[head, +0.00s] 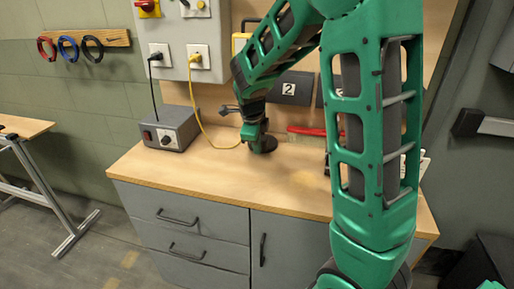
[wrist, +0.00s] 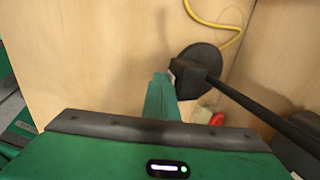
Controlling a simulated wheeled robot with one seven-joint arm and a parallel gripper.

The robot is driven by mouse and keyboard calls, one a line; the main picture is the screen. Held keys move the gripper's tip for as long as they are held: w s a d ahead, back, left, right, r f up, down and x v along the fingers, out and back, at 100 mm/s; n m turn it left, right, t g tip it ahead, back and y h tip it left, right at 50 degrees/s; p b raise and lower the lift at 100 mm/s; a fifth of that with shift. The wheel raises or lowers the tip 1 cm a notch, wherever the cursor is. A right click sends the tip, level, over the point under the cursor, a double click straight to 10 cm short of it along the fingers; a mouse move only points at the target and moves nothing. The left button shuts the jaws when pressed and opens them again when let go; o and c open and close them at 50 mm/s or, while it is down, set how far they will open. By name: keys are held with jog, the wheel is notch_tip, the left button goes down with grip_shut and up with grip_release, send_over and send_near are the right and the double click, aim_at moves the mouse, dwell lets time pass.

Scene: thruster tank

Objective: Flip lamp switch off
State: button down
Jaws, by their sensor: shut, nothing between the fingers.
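A black lamp with a round base (wrist: 205,58) and a long thin dark arm (wrist: 265,110) shows in the wrist view. A dark block sits on the base. My gripper (wrist: 165,82) is shut and empty, its green fingertips right beside the block's left side; I cannot tell whether they touch.
The wooden bench top (head: 180,178) is clear at the front. A grey control box (head: 169,128) stands on its left. A yellow cable (head: 204,118) hangs from the wall panel (head: 187,30) to the bench. A red tool (head: 305,131) lies behind my arm.

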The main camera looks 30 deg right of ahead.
jog(key=shift+r, duration=0.15)
jog(key=shift+r, duration=0.7)
jog(key=shift+s+a, duration=0.25)
jog(key=shift+s, duration=0.05)
jog(key=s+a+r, duration=0.2)
jog(key=a, duration=0.1)
jog(key=shift+s, duration=0.2)
jog(key=v, duration=0.8)
jog(key=shift+d+r, duration=0.2)
jog(key=shift+d, duration=0.05)
jog(key=shift+a+f, duration=0.2)
jog(key=shift+f, duration=0.45)
